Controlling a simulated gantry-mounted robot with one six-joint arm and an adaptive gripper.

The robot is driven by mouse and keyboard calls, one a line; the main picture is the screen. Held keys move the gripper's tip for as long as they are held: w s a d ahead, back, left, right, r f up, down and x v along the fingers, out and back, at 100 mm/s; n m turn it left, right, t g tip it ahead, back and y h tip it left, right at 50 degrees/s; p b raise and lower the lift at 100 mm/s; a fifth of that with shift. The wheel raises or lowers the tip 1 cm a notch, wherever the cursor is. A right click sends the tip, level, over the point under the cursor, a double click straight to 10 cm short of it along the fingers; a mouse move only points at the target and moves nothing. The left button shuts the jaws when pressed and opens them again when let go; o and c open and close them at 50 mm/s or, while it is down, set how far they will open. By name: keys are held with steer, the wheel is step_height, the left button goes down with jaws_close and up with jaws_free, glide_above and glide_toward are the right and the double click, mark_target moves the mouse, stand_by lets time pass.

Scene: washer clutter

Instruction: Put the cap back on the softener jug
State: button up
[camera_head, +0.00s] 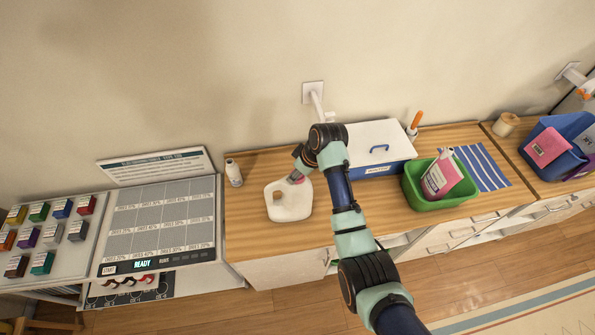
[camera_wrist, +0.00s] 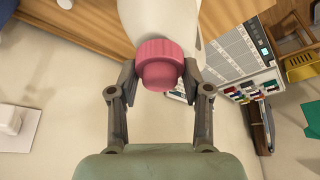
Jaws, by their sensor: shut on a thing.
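A white jug (camera_head: 290,205) with a tan gap showing through it, which looks like a handle opening, is on the wooden counter left of my arm. A pink cap (camera_wrist: 158,63) with a ribbed rim is between the fingers of my gripper (camera_wrist: 160,80), which is shut on it. In the head view, my gripper (camera_head: 296,178) is at the upper edge of the jug, with a little pink showing. In the wrist view, the white jug body (camera_wrist: 160,18) is right behind the cap. The cap hides the jug's mouth, so I cannot tell whether it is seated or just touching.
A small white bottle (camera_head: 234,173) stands left of the jug. A white-lidded blue box (camera_head: 375,150) and a green basket (camera_head: 435,203) holding a pink container (camera_head: 441,178) are to the right. A control panel (camera_head: 160,220) borders the counter's left end. Bare counter lies around the jug.

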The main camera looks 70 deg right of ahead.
stand_by(0.3)
steer(key=shift+m+g+h+p, duration=0.4)
steer(key=shift+m+h+p, duration=0.3)
steer(key=shift+m+p, duration=1.15)
steer(key=m+g+h+p, duration=0.1)
steer(key=m+p, duration=0.1)
steer(key=m, duration=0.2)
steer(key=shift+m, duration=0.25)
steer(key=m+g, duration=0.1)
steer(key=m, duration=0.1)
steer(key=m+g+h, duration=0.1)
steer(key=m, duration=0.2)
steer(key=shift+f+b, duration=0.15)
steer(key=shift+b, duration=0.15)
steer(key=shift+m, duration=0.9)
steer(key=o, duration=1.2)
steer(key=shift+c, duration=1.1)
